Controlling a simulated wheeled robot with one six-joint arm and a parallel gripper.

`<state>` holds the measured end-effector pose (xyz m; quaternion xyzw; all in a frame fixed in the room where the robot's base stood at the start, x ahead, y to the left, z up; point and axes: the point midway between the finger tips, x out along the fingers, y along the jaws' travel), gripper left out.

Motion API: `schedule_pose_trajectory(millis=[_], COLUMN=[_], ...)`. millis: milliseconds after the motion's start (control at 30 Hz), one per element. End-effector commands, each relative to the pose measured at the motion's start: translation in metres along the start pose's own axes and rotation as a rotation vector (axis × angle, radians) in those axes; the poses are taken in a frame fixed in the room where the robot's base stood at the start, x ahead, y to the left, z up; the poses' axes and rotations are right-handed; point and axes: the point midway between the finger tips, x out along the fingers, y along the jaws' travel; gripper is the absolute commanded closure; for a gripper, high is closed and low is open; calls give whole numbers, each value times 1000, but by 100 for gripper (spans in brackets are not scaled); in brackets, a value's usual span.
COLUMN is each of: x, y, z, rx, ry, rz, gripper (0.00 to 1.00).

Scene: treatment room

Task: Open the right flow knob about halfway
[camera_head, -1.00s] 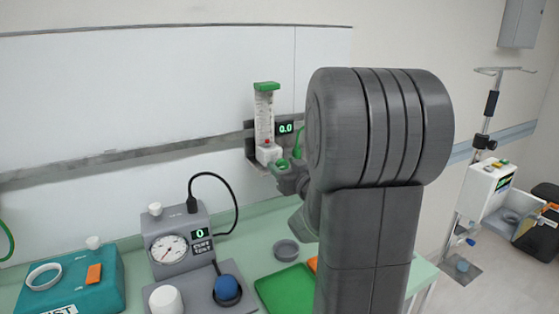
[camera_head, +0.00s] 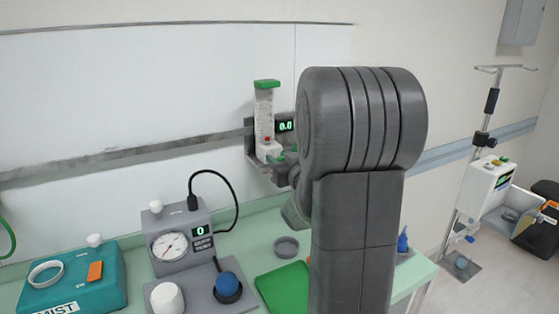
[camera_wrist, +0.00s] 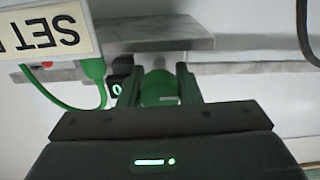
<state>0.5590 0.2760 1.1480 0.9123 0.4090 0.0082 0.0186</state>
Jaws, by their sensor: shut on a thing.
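The flowmeter (camera_head: 264,122) is a clear upright tube with a green cap and white base on the wall bracket. A red float sits low in it, and the display (camera_head: 286,126) beside it reads 0.0. The green knob (camera_wrist: 160,84) is between the two fingers of my gripper (camera_wrist: 159,92) in the wrist view, and the fingers are shut on it. In the head view my gripper (camera_head: 284,166) is at the flowmeter's base, mostly hidden by my arm. The arm also hides whatever is right of the display.
A grey gauge box (camera_head: 178,238) with a black cable, a teal case (camera_head: 75,280), a grey bowl (camera_head: 286,247) and a green tray (camera_head: 284,289) are on the counter below. A green hose (camera_wrist: 92,66) hangs beside the fingers. An IV stand (camera_head: 483,140) is far right.

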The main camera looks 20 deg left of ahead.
Motion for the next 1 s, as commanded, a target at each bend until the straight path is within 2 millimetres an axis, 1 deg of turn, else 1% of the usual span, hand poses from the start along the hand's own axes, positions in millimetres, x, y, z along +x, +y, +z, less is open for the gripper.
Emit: schedule_pose_trajectory(millis=[267, 700, 1000], x=[0, 0, 0], y=[0, -1, -2], z=[5, 5, 3], rx=[-100, -436, -606], ry=[2, 2, 1], rz=[1, 2, 1], gripper=[92, 92, 92])
